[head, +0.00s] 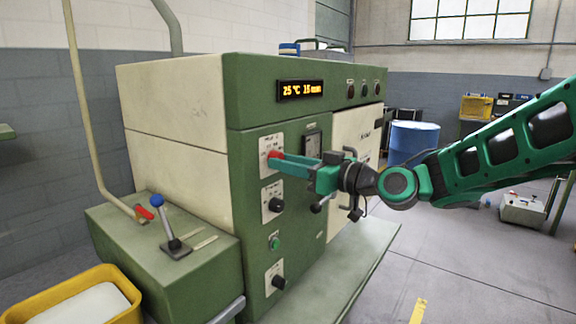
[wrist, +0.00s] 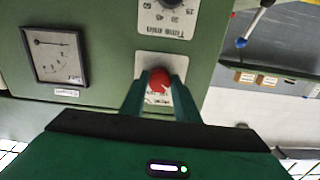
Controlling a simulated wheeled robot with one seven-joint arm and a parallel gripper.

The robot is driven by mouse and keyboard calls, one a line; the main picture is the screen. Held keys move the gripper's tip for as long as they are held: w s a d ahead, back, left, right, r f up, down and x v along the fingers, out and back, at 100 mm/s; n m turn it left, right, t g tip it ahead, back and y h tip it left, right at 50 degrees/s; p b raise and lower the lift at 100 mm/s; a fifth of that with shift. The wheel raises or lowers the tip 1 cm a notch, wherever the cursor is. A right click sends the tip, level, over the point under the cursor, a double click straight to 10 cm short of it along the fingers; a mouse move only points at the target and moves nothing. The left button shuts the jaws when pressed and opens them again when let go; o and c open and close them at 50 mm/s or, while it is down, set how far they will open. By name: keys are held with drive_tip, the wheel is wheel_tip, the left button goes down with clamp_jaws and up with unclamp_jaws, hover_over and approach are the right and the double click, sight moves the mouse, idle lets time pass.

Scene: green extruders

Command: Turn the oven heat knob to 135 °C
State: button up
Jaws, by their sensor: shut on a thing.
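The green and cream oven (head: 240,110) stands in the middle of the head view. Its display (head: 300,90) reads 25 °C and 15 min. A red knob (wrist: 159,80) sits on a pale dial plate on the front panel; the plate also shows in the head view (head: 267,142). My gripper (head: 274,157) reaches in from the right and is shut on the red knob, with a finger on each side of it in the wrist view (wrist: 160,92). The fingers hide the knob's sides and part of the dial marks.
A black timer knob (head: 275,205) sits just below, and a gauge (head: 313,143) is to the right. A blue-topped lever (head: 165,220) stands on the green bench at left. A yellow bin (head: 128,287) and blue drum (head: 412,140) stand apart.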

drive_tip(key=shift+r+m, duration=0.1)
drive_tip(key=shift+m, duration=3.7)
drive_tip(key=o, duration=1)
drive_tip(key=shift+w, duration=0.1)
drive_tip(key=shift+o, duration=0.2)
